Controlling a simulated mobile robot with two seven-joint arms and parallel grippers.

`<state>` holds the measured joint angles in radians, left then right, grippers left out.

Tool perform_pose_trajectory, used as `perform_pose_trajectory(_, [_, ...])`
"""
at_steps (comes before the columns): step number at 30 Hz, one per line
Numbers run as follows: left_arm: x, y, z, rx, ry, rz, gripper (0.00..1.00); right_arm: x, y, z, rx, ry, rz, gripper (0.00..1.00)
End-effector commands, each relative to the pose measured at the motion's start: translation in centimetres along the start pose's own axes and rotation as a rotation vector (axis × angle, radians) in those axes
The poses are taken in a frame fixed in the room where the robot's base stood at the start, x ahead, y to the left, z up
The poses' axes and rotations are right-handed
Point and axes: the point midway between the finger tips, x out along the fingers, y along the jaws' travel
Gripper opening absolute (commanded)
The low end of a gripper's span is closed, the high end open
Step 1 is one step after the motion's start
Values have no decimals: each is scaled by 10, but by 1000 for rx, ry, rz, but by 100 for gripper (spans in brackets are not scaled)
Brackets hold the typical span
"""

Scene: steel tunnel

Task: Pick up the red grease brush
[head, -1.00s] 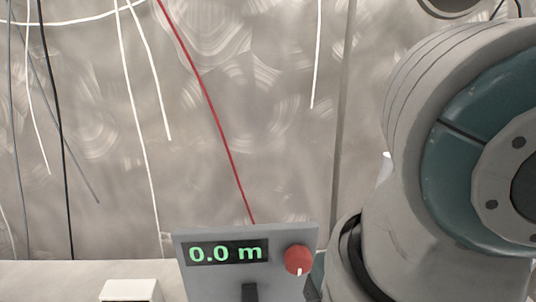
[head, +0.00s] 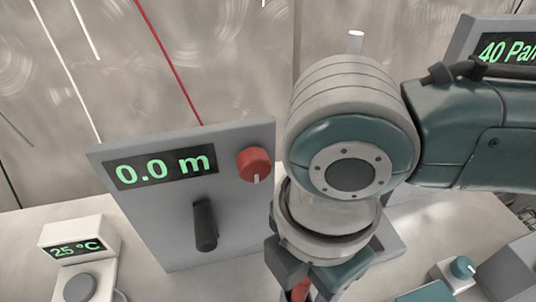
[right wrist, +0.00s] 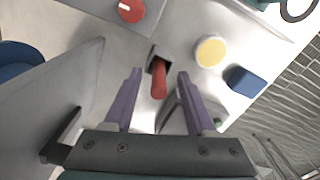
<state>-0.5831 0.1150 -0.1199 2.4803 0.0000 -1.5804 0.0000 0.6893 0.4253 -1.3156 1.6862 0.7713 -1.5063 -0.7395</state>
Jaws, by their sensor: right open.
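The red grease brush (right wrist: 158,82) shows in the right wrist view as a red handle with a dark grey block at its far end. It lies between the two purple fingers of my right gripper (right wrist: 159,74), which are open with a gap on each side. In the head view my right gripper (head: 306,284) points down at the bottom edge, and a bit of red shows at its fingers, mostly hidden. Whether the brush touches the surface under it I cannot tell. My left gripper is not in view.
A grey panel (head: 225,238) with a "0.0 m" display, red knob and dark lever stands left of my right arm. A white "25 °C" device (head: 78,238) is further left. A yellow disc (right wrist: 210,52) and blue block (right wrist: 243,81) lie right of the brush.

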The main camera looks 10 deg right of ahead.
Motion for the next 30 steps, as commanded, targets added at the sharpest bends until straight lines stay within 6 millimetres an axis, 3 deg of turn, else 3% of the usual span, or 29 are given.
perform_pose_trajectory(7, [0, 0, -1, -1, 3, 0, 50, 2, 0, 0, 0, 1, 1, 55])
perform_pose_trajectory(22, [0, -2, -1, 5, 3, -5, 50, 1, 0, 0, 0, 0, 1, 0])
perform_pose_trajectory(30, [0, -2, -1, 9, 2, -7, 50, 1, 0, 0, 0, 0, 1, 0])
